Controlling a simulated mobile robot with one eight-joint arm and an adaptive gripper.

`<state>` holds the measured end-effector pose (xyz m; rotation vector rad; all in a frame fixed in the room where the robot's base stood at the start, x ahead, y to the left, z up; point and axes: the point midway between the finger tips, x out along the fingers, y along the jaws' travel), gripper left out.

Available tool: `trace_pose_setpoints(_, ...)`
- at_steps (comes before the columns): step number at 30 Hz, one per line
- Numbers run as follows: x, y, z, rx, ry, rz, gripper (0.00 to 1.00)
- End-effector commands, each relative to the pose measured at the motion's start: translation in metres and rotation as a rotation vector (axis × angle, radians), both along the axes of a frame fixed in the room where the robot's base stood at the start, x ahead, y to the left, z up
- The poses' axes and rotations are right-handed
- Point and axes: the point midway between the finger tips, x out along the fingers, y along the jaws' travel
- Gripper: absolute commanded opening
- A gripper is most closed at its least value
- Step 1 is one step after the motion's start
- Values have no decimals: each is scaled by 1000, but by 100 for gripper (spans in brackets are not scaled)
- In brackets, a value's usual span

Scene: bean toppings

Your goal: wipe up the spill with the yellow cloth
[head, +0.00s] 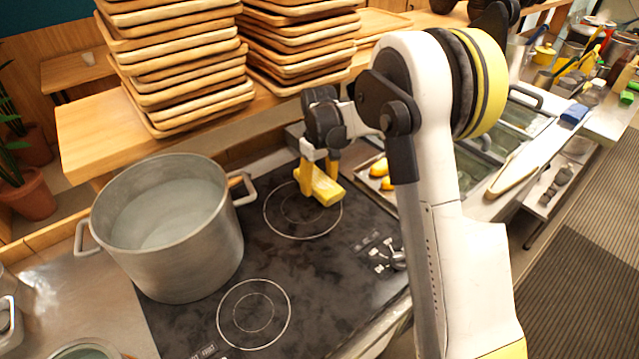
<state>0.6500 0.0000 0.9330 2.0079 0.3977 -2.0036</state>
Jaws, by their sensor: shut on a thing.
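My gripper (320,165) is above the rear burner ring of the black cooktop (285,262), pointing down. It is shut on the yellow cloth (326,188), which looks like a small folded piece between the fingers. I cannot tell whether the cloth touches the cooktop. The dark cooktop has cloudy, smudged patches on its surface, but I cannot make out a distinct spill. My arm covers part of the counter to the right.
A large metal pot (205,250) with side handles stands left of my gripper. Stacked wooden trays (185,75) fill the shelf (85,130) behind it. A tray with yellow items (380,170) lies just right of the gripper. The front burner (254,313) is clear.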

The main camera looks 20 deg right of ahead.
Motion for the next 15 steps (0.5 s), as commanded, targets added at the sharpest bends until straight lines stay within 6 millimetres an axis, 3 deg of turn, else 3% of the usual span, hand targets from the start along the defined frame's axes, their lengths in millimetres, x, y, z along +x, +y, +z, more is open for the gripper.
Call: trace_pose_setpoints(15, 0, 0, 54, 0, 0, 0, 23)
